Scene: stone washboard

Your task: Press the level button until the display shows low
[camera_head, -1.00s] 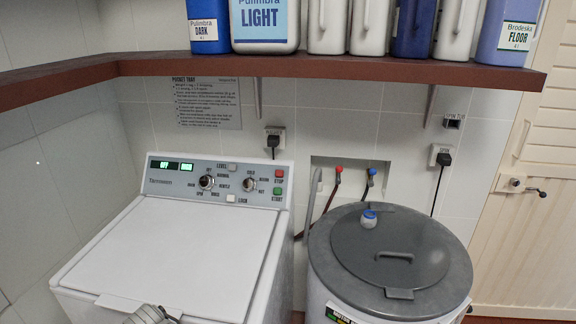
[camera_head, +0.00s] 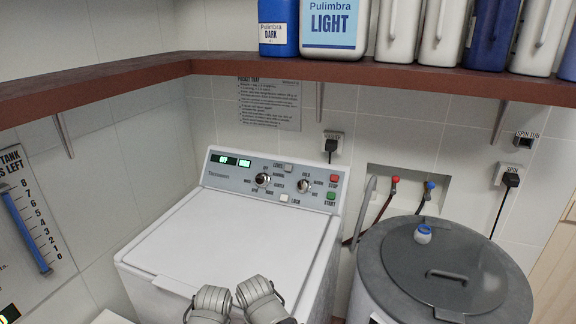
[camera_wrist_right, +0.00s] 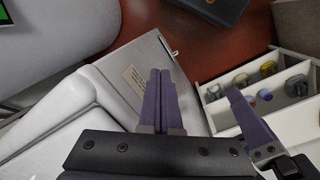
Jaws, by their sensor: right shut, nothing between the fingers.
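The washing machine (camera_head: 235,240) stands in the middle of the head view with its lid shut. On its tilted panel, the pale level button (camera_head: 289,168) sits at the top, right of the displays. The left display (camera_head: 227,160) seems to read OFF; the bright green display (camera_head: 244,163) beside it is too small to read. My two arms' wrists show at the bottom of the head view, well below the panel; their fingertips are hidden there. In the right wrist view, my right gripper (camera_wrist_right: 160,85) is shut and empty. Another purple finger, apparently my left gripper's (camera_wrist_right: 250,125), shows there in part.
A brown shelf (camera_head: 330,72) with several bottles overhangs the machine. The lidded spin tub (camera_head: 375,265) stands to the right. A tank gauge (camera_head: 28,230) is on the left wall. A compartmented white tray (camera_wrist_right: 285,92) lies below my right gripper. The air before the panel is clear.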

